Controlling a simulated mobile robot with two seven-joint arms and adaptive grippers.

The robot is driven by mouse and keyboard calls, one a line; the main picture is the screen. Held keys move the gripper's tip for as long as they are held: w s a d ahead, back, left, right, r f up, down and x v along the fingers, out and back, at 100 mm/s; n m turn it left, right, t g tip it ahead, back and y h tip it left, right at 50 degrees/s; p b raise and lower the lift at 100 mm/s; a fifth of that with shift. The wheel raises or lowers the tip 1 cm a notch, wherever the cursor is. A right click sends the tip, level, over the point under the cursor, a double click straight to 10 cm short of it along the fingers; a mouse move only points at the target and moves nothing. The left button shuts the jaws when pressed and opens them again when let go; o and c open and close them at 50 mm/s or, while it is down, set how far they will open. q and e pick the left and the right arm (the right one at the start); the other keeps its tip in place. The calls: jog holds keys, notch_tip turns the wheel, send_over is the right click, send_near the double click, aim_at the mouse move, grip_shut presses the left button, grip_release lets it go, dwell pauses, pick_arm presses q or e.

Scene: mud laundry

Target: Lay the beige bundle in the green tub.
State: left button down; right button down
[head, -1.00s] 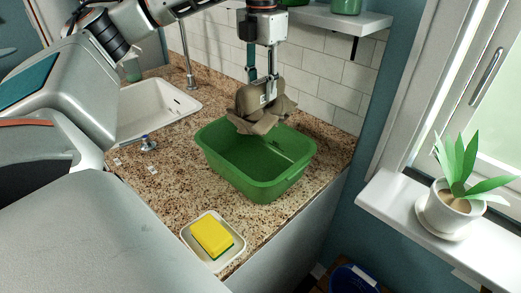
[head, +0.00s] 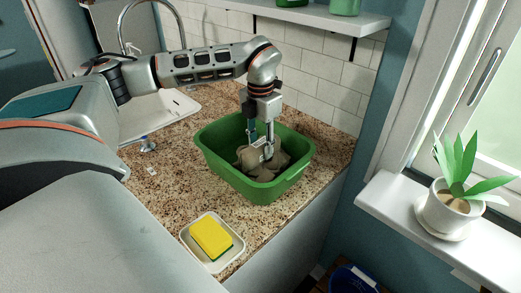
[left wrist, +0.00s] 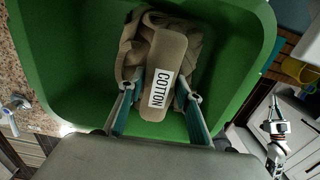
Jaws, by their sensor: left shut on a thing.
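The beige bundle (head: 283,158) is a soft, folded cloth roll inside the green tub (head: 218,172), below its rim. In the left wrist view the bundle (left wrist: 168,58) shows a white label reading COTTON, with the tub wall (left wrist: 75,60) around it. My left gripper (head: 264,150) reaches down into the tub and is shut on the bundle; its fingers (left wrist: 163,92) lie on either side of the roll. I cannot tell whether the bundle touches the tub floor. What seems to be my right gripper (left wrist: 276,118) shows small at the right of the left wrist view, its jaws unclear.
The tub stands on a speckled counter (head: 177,193). A yellow sponge (head: 211,238) lies in a white dish (head: 236,251) in front. A sink (head: 150,112) is at the left, a tiled wall and shelf (head: 330,18) behind, and a potted plant (head: 450,210) on the right sill.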

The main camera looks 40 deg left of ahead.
pick_arm(q)
jog(key=shift+f, duration=0.95)
jog(key=c, duration=1.4)
grip_release()
jog(key=shift+f, duration=0.15)
notch_tip(320, 180, up, 12)
jog(key=shift+r, duration=0.2)
